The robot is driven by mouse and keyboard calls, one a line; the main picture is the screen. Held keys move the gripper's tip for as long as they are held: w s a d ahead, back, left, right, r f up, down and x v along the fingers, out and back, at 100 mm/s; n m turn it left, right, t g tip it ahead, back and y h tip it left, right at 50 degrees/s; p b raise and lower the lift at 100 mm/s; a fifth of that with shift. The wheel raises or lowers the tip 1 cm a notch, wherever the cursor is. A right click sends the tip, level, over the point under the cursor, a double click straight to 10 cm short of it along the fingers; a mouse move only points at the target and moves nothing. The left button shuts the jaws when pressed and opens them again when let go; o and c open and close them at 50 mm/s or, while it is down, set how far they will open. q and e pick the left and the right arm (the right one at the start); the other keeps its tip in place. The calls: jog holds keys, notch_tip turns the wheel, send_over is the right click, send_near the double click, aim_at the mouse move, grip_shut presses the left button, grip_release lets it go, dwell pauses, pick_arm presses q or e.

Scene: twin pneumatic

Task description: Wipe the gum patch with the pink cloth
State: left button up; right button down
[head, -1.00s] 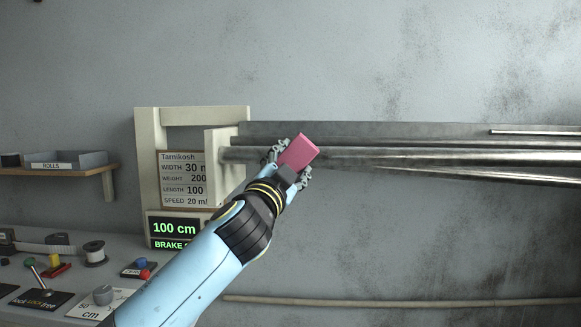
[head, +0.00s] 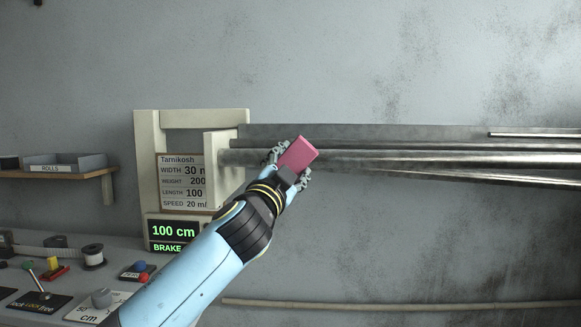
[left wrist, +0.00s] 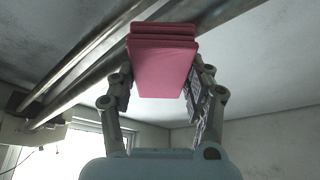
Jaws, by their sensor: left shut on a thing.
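The pink cloth (head: 299,154) is a folded pad held in my left gripper (head: 288,166), in front of the metal rollers in the head view. In the left wrist view the cloth (left wrist: 162,62) shows its stacked folds between the two fingers of the left gripper (left wrist: 160,88), which is shut on it. Its far end is close to the metal rollers; I cannot tell if it touches them. I cannot make out the gum patch in either view. My right gripper is not in view.
Long metal rollers (head: 430,159) run right from a cream frame (head: 143,180) with a sign (head: 181,183) and a green-lettered display (head: 173,232). A bench at lower left holds a lever (head: 39,283), a knob (head: 102,298) and a spool (head: 93,257). A shelf tray (head: 68,162) hangs above.

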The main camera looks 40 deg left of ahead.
aim_at(307, 165)
pick_arm(q)
jog(key=shift+w+a, duration=0.3)
jog(key=shift+w, duration=0.2)
jog(key=shift+w+d, duration=0.4)
jog(key=shift+d, duration=0.35)
jog(key=shift+w+d, duration=0.4)
jog(key=shift+d, duration=0.35)
jog(key=shift+w+d+b, duration=0.35)
jog(key=shift+w+d, duration=0.15)
jog(key=shift+d, duration=0.2)
jog(key=shift+w+d+b, duration=0.35)
jog(key=shift+w+d, duration=0.15)
jog(key=shift+d, duration=0.2)
jog(key=shift+w+d+b, duration=0.35)
jog(key=shift+w+d, duration=0.05)
jog(key=shift+d, duration=0.3)
jog(key=shift+w+d+b, duration=0.3)
jog(key=shift+w+d, duration=0.1)
jog(key=shift+d, duration=0.3)
jog(key=shift+a, duration=0.15)
